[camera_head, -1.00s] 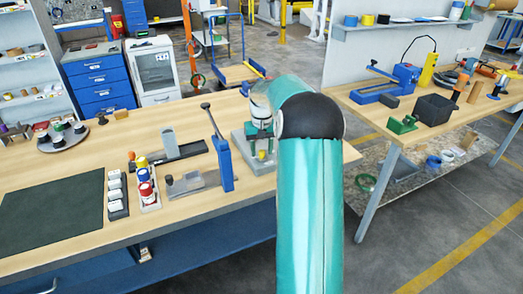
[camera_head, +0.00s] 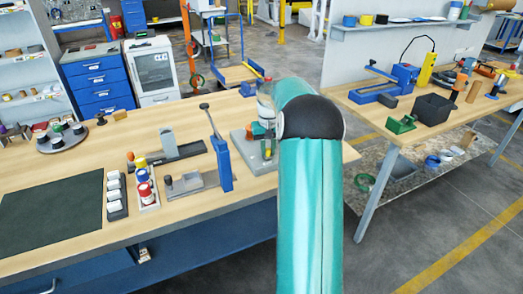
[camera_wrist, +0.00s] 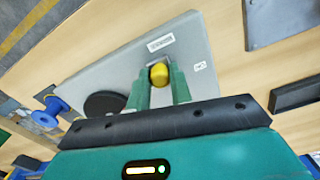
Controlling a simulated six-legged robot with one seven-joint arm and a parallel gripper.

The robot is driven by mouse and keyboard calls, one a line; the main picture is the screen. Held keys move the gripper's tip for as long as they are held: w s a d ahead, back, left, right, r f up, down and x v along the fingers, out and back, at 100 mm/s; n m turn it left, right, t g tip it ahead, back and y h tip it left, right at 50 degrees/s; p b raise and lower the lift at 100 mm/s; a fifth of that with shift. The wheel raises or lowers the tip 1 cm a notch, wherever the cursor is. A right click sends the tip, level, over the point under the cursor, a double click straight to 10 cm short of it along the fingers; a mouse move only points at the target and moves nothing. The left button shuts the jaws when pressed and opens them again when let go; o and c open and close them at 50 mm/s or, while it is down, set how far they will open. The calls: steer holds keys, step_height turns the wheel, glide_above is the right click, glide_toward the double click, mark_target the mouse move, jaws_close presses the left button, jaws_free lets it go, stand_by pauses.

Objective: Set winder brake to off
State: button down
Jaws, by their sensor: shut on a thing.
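The winder's grey base plate (camera_wrist: 115,72) fills the middle of the wrist view, with a label and small printed marks. A yellow brake knob (camera_wrist: 158,75) sits on a small grey mount on it. My gripper (camera_wrist: 159,84) has its two green fingers on either side of the knob, shut on it. The fingers hide the knob's lower part, and I cannot read the brake's setting. In the head view the grey base (camera_head: 238,138) shows at the bench's right end, partly hidden behind my teal arm.
A blue upright lever tool (camera_head: 222,163) stands just left of the winder. A rack of red, blue and yellow spools (camera_head: 145,183) and a dark mat (camera_head: 50,212) lie farther left. A second bench (camera_head: 360,110) with tools stands at right, across a gap.

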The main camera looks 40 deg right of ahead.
steer(key=shift+s+d, duration=0.1)
steer(key=shift+d, duration=0.3)
steer(key=c, duration=1.3)
jaws_free()
steer(key=shift+d, duration=0.1)
steer(key=shift+o, duration=0.2)
step_height(320, 180, up, 14)
